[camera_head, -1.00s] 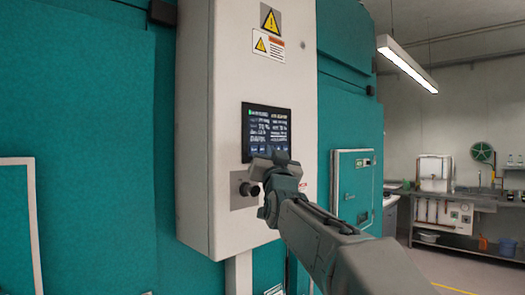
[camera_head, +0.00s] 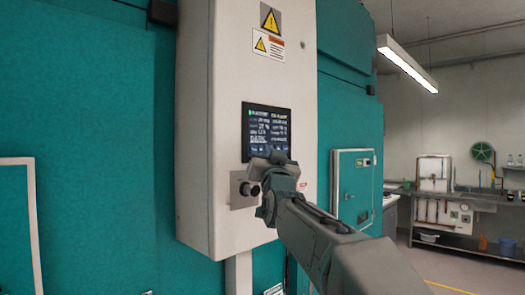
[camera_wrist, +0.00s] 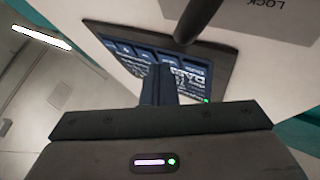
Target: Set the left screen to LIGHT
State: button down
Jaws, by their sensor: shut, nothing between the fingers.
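The control screen (camera_head: 266,130) is a dark panel with white and green text on a pale cabinet. Its large lower word seems to read DARK. My gripper (camera_wrist: 160,72) is shut and empty, its fingers pointing at the screen's lower part, by a row of blue buttons (camera_wrist: 143,52). The fingers hide part of the screen, and I cannot tell whether they touch it. In the head view my gripper's hand (camera_head: 280,180) covers the area just below the screen.
A dark knob (camera_head: 250,189) on a grey plate sits below the screen; the wrist view shows a dark post (camera_wrist: 200,20) near LOCK lettering. The pale cabinet (camera_head: 215,120) stands against teal walls. A teal door box (camera_head: 355,190) is to the right, with open floor beyond.

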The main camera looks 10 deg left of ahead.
jog(key=shift+s+d+b, duration=0.45)
jog(key=shift+d+b, duration=0.05)
jog(key=shift+b, duration=0.15)
jog(key=shift+f, duration=0.1)
jog(key=s+d+b, duration=0.1)
jog(key=d+b, duration=0.1)
jog(key=s+d+b, duration=0.2)
dwell(3.3)
